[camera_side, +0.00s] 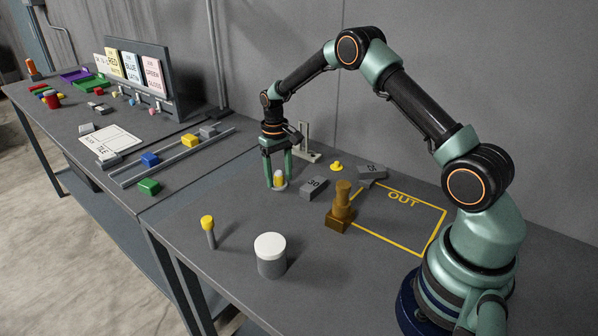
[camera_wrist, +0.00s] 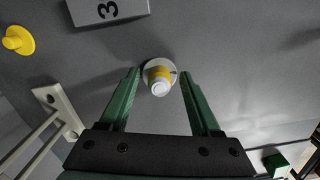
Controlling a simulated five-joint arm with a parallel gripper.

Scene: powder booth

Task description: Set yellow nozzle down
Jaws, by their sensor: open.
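A small yellow nozzle (camera_side: 279,178) with a white end stands upright on a pale round base on the table. In the wrist view the yellow nozzle (camera_wrist: 159,76) is seen from above, between my two green fingers. My gripper (camera_side: 279,182) points down around it with its fingers apart. In the wrist view my gripper (camera_wrist: 160,80) shows a gap between each fingertip and the nozzle. Any contact between the nozzle's underside and its base is hidden.
Right of my gripper are a grey block marked 30 (camera_side: 313,188), a yellow cone (camera_side: 336,166), a block marked 25 (camera_side: 371,174) and a brown stepped piece (camera_side: 341,212). A grey upright bracket (camera_side: 305,145) stands behind. A yellow-topped peg (camera_side: 208,228) and white-lidded jar (camera_side: 271,258) stand in front.

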